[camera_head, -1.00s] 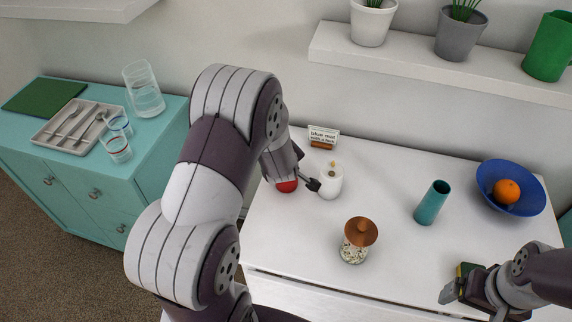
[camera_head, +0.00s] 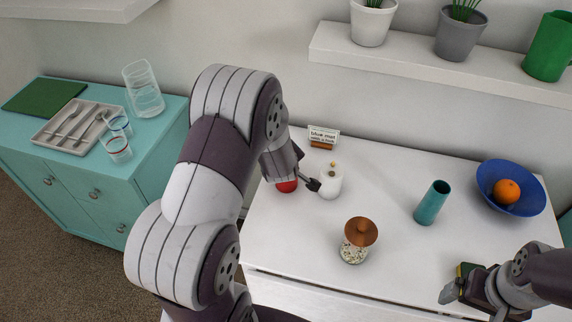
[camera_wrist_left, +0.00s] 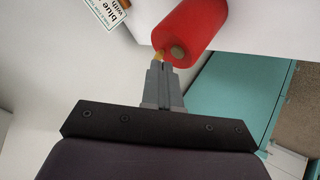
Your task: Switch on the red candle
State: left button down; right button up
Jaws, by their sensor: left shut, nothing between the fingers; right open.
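The red candle (camera_head: 287,187) stands on the white table, partly hidden behind my left arm in the head view. In the left wrist view the red candle (camera_wrist_left: 192,28) shows its end with a yellow flame tip and a small round brownish button. My left gripper (camera_wrist_left: 160,66) is shut and empty, its tips right at that end beside the flame and button. I cannot tell whether they touch the button. My right gripper (camera_head: 456,282) is open above the table's front right.
A white candle (camera_head: 329,186) stands close right of the red one, with a small sign (camera_head: 323,136) behind. A copper-lidded jar (camera_head: 354,250), teal cup (camera_head: 432,203) and blue bowl (camera_head: 530,204) with an orange (camera_head: 507,191) stand further right. Table between them is clear.

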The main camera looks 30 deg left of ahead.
pick_arm(q)
jog(key=shift+f, duration=0.1)
jog(key=shift+f+b, duration=0.35)
jog(key=shift+b, duration=0.05)
jog(key=shift+f, duration=0.2)
jog(key=shift+r, duration=0.2)
jog(key=shift+r+p, duration=0.4)
jog(key=shift+r, duration=0.05)
notch_tip(320, 180, up, 6)
jog(key=p, duration=0.5)
